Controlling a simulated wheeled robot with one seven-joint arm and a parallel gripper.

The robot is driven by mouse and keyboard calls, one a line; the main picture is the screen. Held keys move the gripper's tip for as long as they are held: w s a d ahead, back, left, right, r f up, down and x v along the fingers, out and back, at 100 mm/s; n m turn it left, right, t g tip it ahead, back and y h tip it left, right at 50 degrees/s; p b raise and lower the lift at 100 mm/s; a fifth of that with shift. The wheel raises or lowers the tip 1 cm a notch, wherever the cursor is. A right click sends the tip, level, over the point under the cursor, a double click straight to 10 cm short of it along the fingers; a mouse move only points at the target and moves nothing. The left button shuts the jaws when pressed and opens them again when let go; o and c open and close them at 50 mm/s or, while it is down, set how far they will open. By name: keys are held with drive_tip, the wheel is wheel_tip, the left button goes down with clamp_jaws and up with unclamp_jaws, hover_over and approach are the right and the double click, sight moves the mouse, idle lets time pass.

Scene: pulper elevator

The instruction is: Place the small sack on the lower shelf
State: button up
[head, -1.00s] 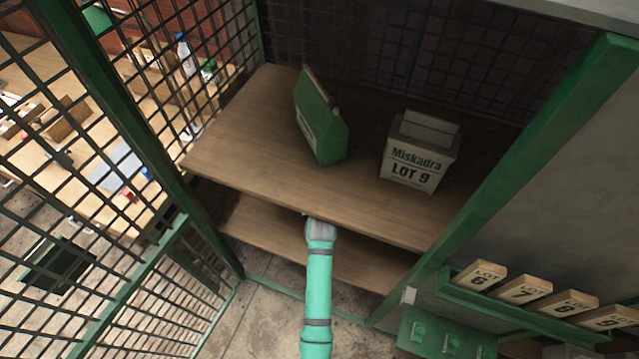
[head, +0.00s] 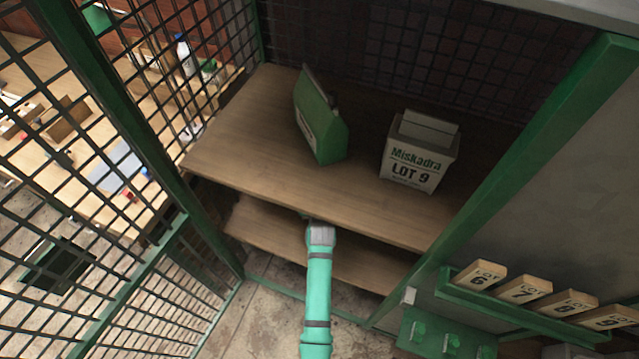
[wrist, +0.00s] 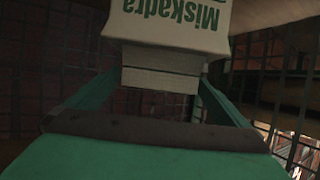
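The small sack (wrist: 175,22) is white with green "Miskadra" lettering and shows upside down at the top of the wrist view. Its pale folded top (wrist: 160,68) lies between the two green fingers of my gripper (wrist: 160,85). The fingers appear to press on both ends of the fold. In the head view my teal arm reaches under the upper shelf (head: 235,155), which hides the gripper and this sack. The lower shelf (head: 262,225) shows only as a strip below the upper one. I cannot tell whether the sack touches it.
A white "Miskadra LOT 9" sack (head: 418,158) and a green package (head: 322,125) stand on the upper shelf. Green-framed mesh (head: 90,150) encloses the left side. A green post (head: 530,160) and a rack of numbered lot blocks (head: 525,288) are at the right.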

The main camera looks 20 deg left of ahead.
drive_tip(key=shift+s+r, duration=0.1)
drive_tip(key=shift+r, duration=0.05)
drive_tip(key=s+d+r+m+h, duration=0.1)
drive_tip(key=s+d, duration=0.4)
drive_tip(key=s, duration=0.4)
drive_tip(key=s+d+r+t+h, duration=0.1)
drive_tip(key=s+d, duration=0.4)
drive_tip(key=s, duration=0.5)
drive_tip(key=s+d+r+m+h, duration=0.1)
drive_tip(key=s+d+r, duration=0.1)
drive_tip(key=s+d, duration=0.5)
drive_tip(key=s+d+r, duration=0.1)
drive_tip(key=s+r, duration=0.2)
drive_tip(key=s, duration=0.3)
drive_tip(key=s+d+r+m+t+h, duration=0.1)
drive_tip(key=s+r, duration=0.3)
drive_tip(key=s, duration=0.3)
drive_tip(key=s+d+r+m, duration=0.1)
drive_tip(key=s+r, duration=0.3)
drive_tip(key=s, duration=0.2)
drive_tip(key=shift+s+d+t+h, duration=0.4)
